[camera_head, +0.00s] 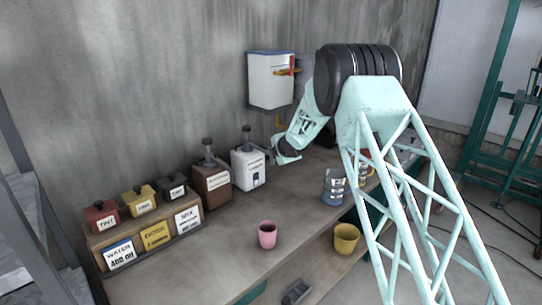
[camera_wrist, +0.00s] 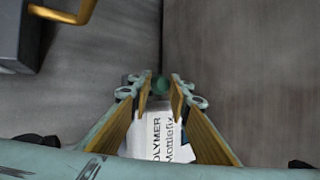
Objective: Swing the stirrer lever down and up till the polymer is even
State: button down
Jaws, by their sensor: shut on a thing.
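The white polymer container (camera_head: 248,170) stands on the bench against the wall, with a dark knobbed top. In the wrist view its label (camera_wrist: 165,135) reads POLYMER Mottlefix, below and between my fingers. My gripper (camera_wrist: 162,84) has yellow-lined fingers on both sides of a round green end, which I take as the stirrer lever (camera_wrist: 161,86), and is shut on it. In the head view my gripper (camera_head: 284,152) is just right of the polymer container, and its fingertips are hard to make out. The lever's lower part and the polymer inside are hidden.
A brown pump container (camera_head: 216,185) stands left of the polymer, then tint pots and labelled boxes. A pink cup (camera_head: 267,234), blue container (camera_head: 334,186) and yellow bucket (camera_head: 346,239) are nearer.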

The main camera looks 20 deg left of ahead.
jog(key=shift+w+a+r+p, duration=0.1)
jog(key=shift+a+r+p, duration=0.05)
jog(key=shift+r+p, duration=0.3)
jog(key=shift+w+a+r+p, duration=0.15)
jog(key=shift+r+p, duration=0.1)
jog(key=shift+r, duration=0.3)
jog(key=shift+w+a+r+p, duration=0.1)
jog(key=shift+a+r+p, duration=0.2)
jog(key=shift+r, duration=0.15)
jog(key=shift+w+a+r+p, duration=0.15)
jog(key=shift+r+p, duration=0.15)
jog(key=shift+r, duration=0.35)
jog(key=c, duration=2.5)
grip_release()
jog(key=shift+a, duration=0.15)
jog(key=shift+c, duration=0.2)
jog(key=shift+o, duration=0.6)
jog(key=shift+s+f, duration=0.1)
jog(key=shift+f, duration=0.05)
jog(key=shift+f, duration=0.25)
jog(key=shift+s+d, duration=0.1)
jog(key=shift+d, duration=0.1)
jog(key=shift+s+d+r, duration=0.1)
jog(key=v, duration=1.1)
jog(key=shift+s+r, duration=0.2)
jog(key=shift+s, duration=0.05)
